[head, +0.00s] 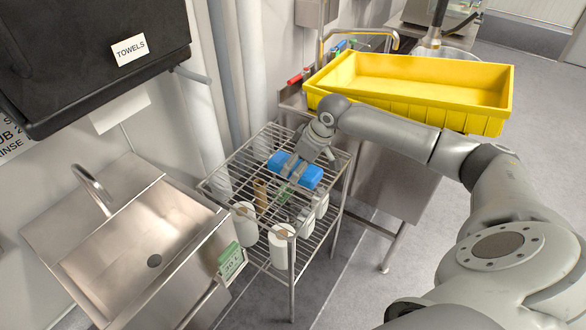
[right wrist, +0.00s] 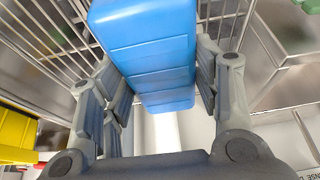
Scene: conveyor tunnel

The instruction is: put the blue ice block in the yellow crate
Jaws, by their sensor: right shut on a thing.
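The blue ice block (head: 306,174) is at the wire rack, in the grip of my right gripper (head: 296,167). In the right wrist view, the block (right wrist: 148,50) lies between the fingers of my right gripper (right wrist: 160,85), which are shut on its two sides. Whether the block touches the rack's top shelf is unclear. The yellow crate (head: 420,103) stands on the steel counter behind the rack, to the upper right; the part of its inside that shows is empty. A yellow edge also shows at the left of the right wrist view (right wrist: 15,130). My left gripper does not show.
The wire rack (head: 335,160) also holds several white containers (head: 282,246) and a brown item (head: 260,194). A steel sink (head: 140,240) is at the left, below a black towel dispenser (head: 95,50). A tap (head: 360,36) stands behind the crate. Floor at the right is clear.

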